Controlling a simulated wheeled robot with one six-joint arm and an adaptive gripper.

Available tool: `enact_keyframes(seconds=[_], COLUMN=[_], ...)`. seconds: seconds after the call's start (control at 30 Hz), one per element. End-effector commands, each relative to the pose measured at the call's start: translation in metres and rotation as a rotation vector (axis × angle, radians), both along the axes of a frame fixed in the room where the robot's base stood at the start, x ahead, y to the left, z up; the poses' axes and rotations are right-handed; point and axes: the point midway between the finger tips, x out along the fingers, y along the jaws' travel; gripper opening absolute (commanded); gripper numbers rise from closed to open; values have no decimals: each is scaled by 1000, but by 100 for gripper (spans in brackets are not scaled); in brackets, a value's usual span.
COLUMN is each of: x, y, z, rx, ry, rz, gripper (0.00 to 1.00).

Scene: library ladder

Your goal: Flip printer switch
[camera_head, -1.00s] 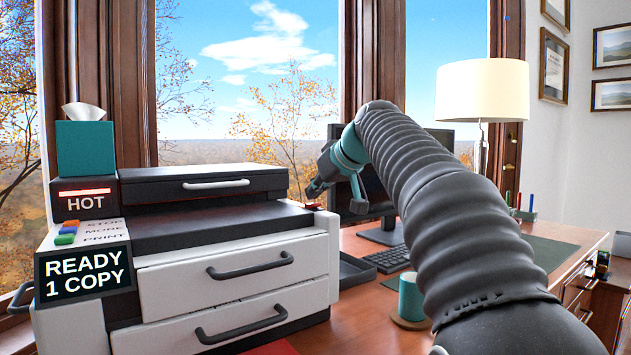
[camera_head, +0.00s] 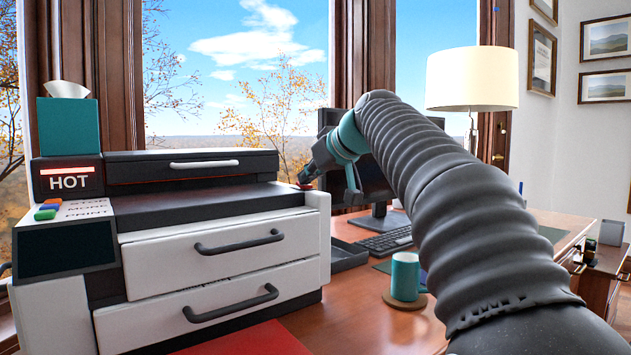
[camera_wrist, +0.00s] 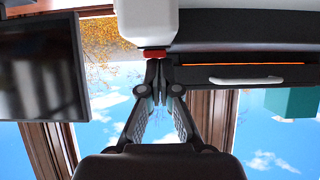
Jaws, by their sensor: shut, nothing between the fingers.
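The printer (camera_head: 215,238) is a large white and black machine on the left of the desk. Its small red switch (camera_head: 306,187) sits on the top right corner and also shows in the wrist view (camera_wrist: 155,54). My gripper (camera_head: 302,181) is shut and empty, with its fingertips at the switch; in the wrist view the tips (camera_wrist: 157,64) are right by the red part. Whether they touch it, I cannot tell. The printer's front display (camera_head: 65,248) is dark and blank. The HOT sign (camera_head: 68,182) is lit.
A teal tissue box (camera_head: 68,127) stands on the printer. A dark monitor (camera_head: 375,180), a keyboard (camera_head: 385,243), a teal mug (camera_head: 405,276) and a lamp (camera_head: 472,80) are on the desk to the right. A black tray (camera_head: 347,256) lies beside the printer.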

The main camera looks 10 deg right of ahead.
Motion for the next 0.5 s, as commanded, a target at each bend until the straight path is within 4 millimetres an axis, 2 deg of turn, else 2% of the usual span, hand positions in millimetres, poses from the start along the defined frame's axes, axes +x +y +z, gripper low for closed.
enact_keyframes(seconds=[0.5], x=[12], y=[5], z=[7], rx=[0], ry=[5], rz=[0], gripper=[0])
